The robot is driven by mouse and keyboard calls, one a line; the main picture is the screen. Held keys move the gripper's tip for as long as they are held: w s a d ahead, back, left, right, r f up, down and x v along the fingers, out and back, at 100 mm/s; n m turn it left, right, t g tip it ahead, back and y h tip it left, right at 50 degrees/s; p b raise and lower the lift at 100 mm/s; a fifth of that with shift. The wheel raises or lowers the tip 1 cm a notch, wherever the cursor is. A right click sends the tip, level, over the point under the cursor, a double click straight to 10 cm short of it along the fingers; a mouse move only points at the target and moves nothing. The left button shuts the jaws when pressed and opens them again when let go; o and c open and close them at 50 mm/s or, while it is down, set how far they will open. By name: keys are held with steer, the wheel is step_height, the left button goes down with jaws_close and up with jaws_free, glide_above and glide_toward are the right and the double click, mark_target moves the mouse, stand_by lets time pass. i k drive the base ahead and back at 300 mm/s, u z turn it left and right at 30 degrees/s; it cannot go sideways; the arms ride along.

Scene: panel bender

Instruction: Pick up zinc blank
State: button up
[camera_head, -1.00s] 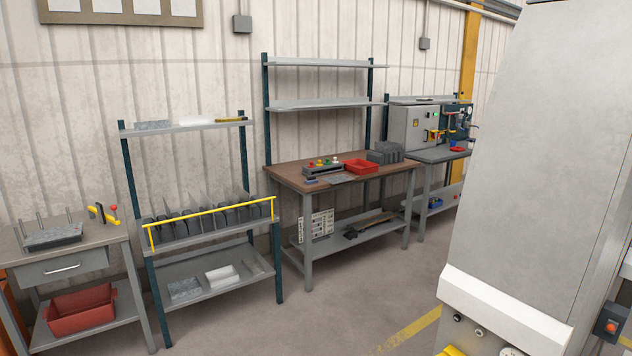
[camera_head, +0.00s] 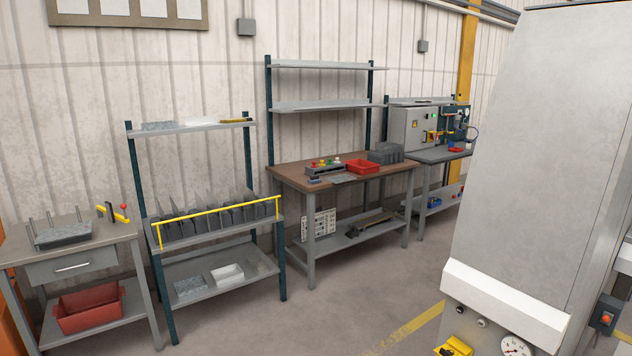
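Several mottled grey, zinc-like sheet pieces are in view, and I cannot tell for sure which is the zinc blank. One mottled stack (camera_head: 63,232) lies between upright pins on the left table. One mottled sheet (camera_head: 158,126) lies on the top shelf of the blue-post rack, beside a white piece (camera_head: 199,123). Another mottled piece (camera_head: 188,287) lies on that rack's low shelf, beside a white block (camera_head: 227,274). My gripper is not in view, so its state and hold are hidden.
The left table (camera_head: 95,258) has a drawer and a red bin (camera_head: 88,309) below. A yellow rail (camera_head: 215,221) fronts dark tools on the rack. A brown-topped workbench (camera_head: 290,175) stands mid-view. A large grey machine cabinet (camera_head: 540,160) blocks the right. Floor in front (camera_head: 320,320) is clear.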

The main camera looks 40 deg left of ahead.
mark_target(338, 179)
steer(key=z, duration=0.65)
steer(key=k, duration=0.1)
steer(key=u, duration=1.8)
steer(key=k, duration=0.95)
steer(key=z, duration=0.1)
steer(key=i, duration=0.9)
